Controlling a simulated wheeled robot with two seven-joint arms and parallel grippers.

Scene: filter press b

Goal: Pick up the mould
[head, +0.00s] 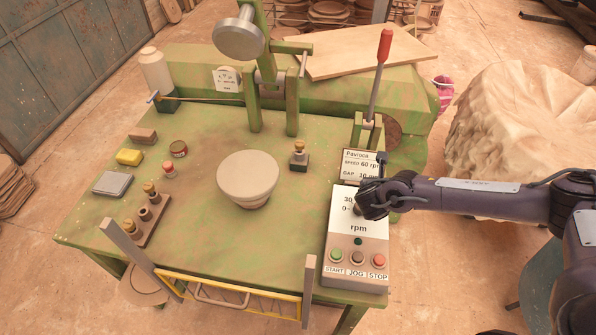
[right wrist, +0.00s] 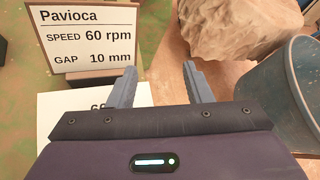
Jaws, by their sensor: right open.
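A round, pale bowl-shaped piece, which looks like the mould (head: 247,172), sits upright near the middle of the green table in the head view. My right gripper (head: 372,202) is over the control box, to the right of the mould and well apart from it. In the right wrist view the two fingers of my right gripper (right wrist: 160,84) are spread with nothing between them. The mould does not show in the right wrist view. My left gripper is not in view.
The control box (head: 337,275) with buttons and the Pavioca sign (head: 360,164) stand close to my right gripper; the sign also shows in the right wrist view (right wrist: 100,38). A lever (head: 378,75) and press arm (head: 258,65) rise behind. A yellow guard (head: 232,293) lines the front edge.

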